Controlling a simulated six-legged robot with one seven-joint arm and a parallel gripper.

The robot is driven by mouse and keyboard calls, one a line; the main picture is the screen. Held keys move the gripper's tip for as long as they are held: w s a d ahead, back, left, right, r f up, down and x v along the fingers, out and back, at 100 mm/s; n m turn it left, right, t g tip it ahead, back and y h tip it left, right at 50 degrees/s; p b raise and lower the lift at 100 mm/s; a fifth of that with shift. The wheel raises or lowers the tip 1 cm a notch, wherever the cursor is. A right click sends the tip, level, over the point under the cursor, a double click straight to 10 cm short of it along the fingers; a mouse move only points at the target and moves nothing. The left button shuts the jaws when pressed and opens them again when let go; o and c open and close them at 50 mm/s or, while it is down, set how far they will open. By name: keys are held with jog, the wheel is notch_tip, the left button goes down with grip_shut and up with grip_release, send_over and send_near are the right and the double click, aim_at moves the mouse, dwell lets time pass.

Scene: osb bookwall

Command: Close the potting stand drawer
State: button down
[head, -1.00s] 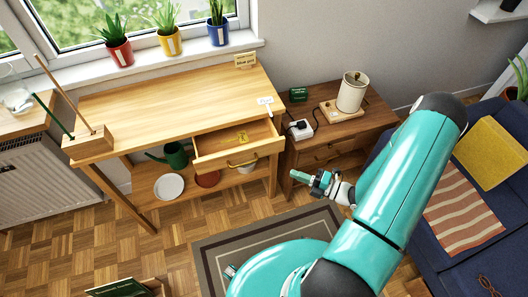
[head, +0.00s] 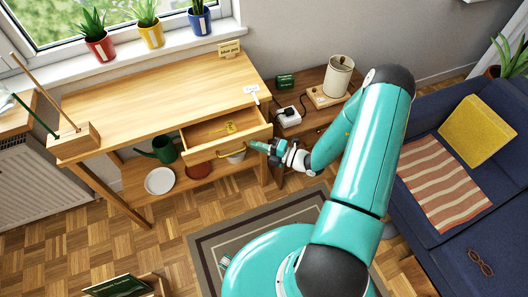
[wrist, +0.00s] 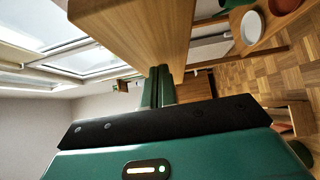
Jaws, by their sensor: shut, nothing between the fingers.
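The wooden potting stand (head: 160,85) stands under the window. Its drawer (head: 205,151) is pulled out at the right part of the front, with a small yellow item (head: 230,127) inside and a brass handle (head: 237,149) on its face. My gripper (head: 259,146) is shut and empty, close to the right end of the drawer front by the handle. I cannot tell if it touches. In the wrist view my shut fingers (wrist: 158,86) point at a wooden face of the stand (wrist: 135,25), which fills the upper middle.
A watering can (head: 163,149) and white plate (head: 160,181) are on the lower shelf. A blue sofa (head: 450,190) is at right. A rug (head: 210,245) lies in front.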

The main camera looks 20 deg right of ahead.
aim_at(244, 122)
jog(key=shift+w, duration=0.2)
jog(key=shift+w, duration=0.1)
jog(key=w, duration=1.2)
jog(key=shift+w, duration=0.4)
jog(key=shift+w+r, duration=0.1)
jog(key=shift+w, duration=0.25)
